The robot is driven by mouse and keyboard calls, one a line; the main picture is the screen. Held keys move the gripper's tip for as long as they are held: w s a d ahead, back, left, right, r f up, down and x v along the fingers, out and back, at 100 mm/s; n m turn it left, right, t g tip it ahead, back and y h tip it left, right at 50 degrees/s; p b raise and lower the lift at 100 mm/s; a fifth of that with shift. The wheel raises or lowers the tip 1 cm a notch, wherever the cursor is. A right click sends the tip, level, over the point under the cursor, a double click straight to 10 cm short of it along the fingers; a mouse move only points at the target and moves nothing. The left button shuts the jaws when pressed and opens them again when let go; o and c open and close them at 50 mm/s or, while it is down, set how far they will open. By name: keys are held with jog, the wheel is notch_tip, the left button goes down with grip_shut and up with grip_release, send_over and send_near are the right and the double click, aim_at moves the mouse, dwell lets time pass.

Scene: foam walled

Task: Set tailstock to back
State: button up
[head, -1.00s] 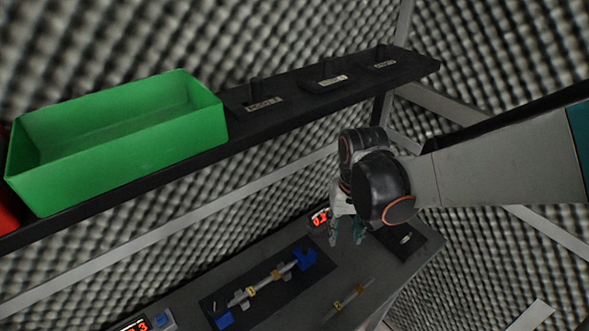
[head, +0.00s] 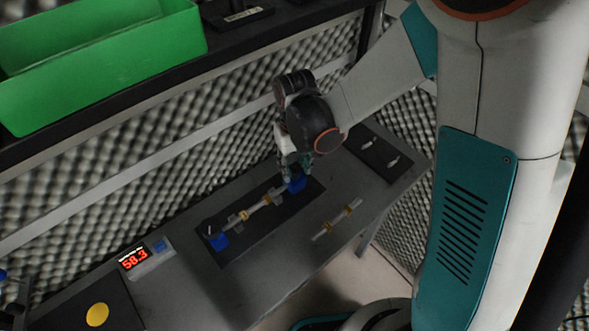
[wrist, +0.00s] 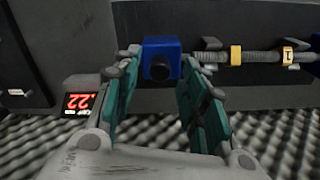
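A blue block (head: 297,184) sits at the far right end of a dark plate on the bench. In the wrist view this blue block (wrist: 155,44) has a round black knob facing me. A shaft with yellow bands (head: 262,203) lies along the plate. A second blue block (head: 219,242) stands at the plate's near left end. Which block is the tailstock is not marked. My gripper (head: 294,172) is low at the far block. In the wrist view my gripper (wrist: 160,70) is open, with its fingertips either side of the knobbed block; contact cannot be told.
A loose banded rod (head: 337,221) lies right of the plate. A red-digit display (head: 134,258) stands at the left, and another display (wrist: 80,102) is near my gripper. A dark tray (head: 381,154) holds small parts. A shelf with a green bin (head: 110,85) hangs above.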

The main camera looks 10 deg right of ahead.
jog(key=shift+f, duration=0.7)
grip_shut()
jog(key=shift+w+d+b, duration=0.2)
jog(key=shift+w+d, duration=0.25)
jog(key=shift+d, duration=0.2)
jog(key=shift+w+d+b, duration=0.2)
jog(key=shift+w+d, duration=0.2)
jog(key=shift+d, duration=0.2)
grip_release()
jog(key=shift+d, duration=0.1)
